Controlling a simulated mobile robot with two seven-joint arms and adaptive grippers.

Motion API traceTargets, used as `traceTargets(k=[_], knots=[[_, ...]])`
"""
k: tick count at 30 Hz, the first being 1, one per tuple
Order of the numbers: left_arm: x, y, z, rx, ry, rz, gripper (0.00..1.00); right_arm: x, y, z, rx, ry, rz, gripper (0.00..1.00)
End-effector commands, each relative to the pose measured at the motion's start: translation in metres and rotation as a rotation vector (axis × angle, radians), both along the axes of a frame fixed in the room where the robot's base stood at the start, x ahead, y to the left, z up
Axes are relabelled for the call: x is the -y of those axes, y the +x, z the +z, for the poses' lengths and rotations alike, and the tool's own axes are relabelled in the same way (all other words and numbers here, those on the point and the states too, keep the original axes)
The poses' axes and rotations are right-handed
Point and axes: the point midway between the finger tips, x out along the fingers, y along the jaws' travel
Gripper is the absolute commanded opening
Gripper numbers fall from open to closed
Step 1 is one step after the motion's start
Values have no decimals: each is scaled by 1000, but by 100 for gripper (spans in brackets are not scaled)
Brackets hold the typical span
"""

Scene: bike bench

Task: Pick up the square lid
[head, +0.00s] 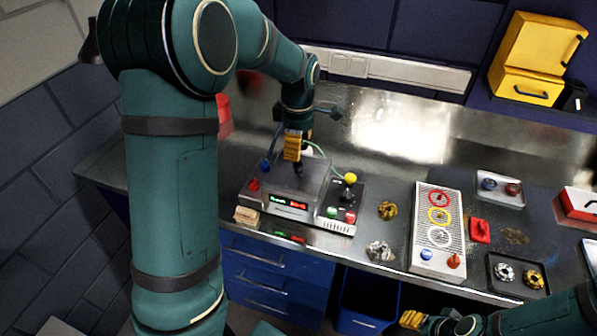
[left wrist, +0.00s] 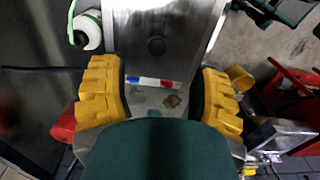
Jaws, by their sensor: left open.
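What looks like the square lid (head: 312,178) is a flat metal plate with a dark knob, on top of the box-shaped device on the bench. In the left wrist view the metal plate (left wrist: 185,25) has a round dark knob near its middle. My left gripper (head: 294,157) is above the plate, pointing down, close to the knob. In the left wrist view its yellow fingers (left wrist: 160,95) are wide apart with nothing between them. My right gripper (head: 428,322) is low at the bottom right, partly cut off, away from the device.
A control box with coloured buttons (head: 342,204) adjoins the device on the right. A grey panel with coloured rings (head: 424,208) stands further right, near a red block (head: 480,231) and small trays. Gold and silver gear-like parts lie between. The bench behind is mostly clear.

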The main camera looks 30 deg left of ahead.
Motion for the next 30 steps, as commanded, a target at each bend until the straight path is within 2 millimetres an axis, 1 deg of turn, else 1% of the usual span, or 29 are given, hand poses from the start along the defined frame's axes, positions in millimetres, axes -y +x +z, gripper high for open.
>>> traceTargets(k=[1, 3, 11, 15, 19, 22, 29, 30], knots=[[0, 0, -10, -2, 1, 0, 62, 0, 0, -2, 1, 0, 0, 47], [0, 0, -17, -1, 1, 0, 62, 0, 0, -2, 1, -1, 0, 47], [-2, 0, -36, -2, 1, 1, 62, 0, 0, -3, 1, -1, 0, 47], [-4, 0, -57, -3, 0, 0, 62, 0, 0, -5, 1, -1, 0, 47], [-4, 0, -72, -2, 1, -1, 62, 0, 1, -6, 1, -1, 0, 47], [-4, 0, -77, 0, 1, -1, 62, 0, 1, -6, 1, -1, 0, 47], [-4, 0, -78, 1, 0, -1, 62, 0, 1, -6, 1, -1, 0, 47], [-4, 0, -78, 1, 1, -1, 54, 0, 1, -6, 1, -1, 0, 47]])
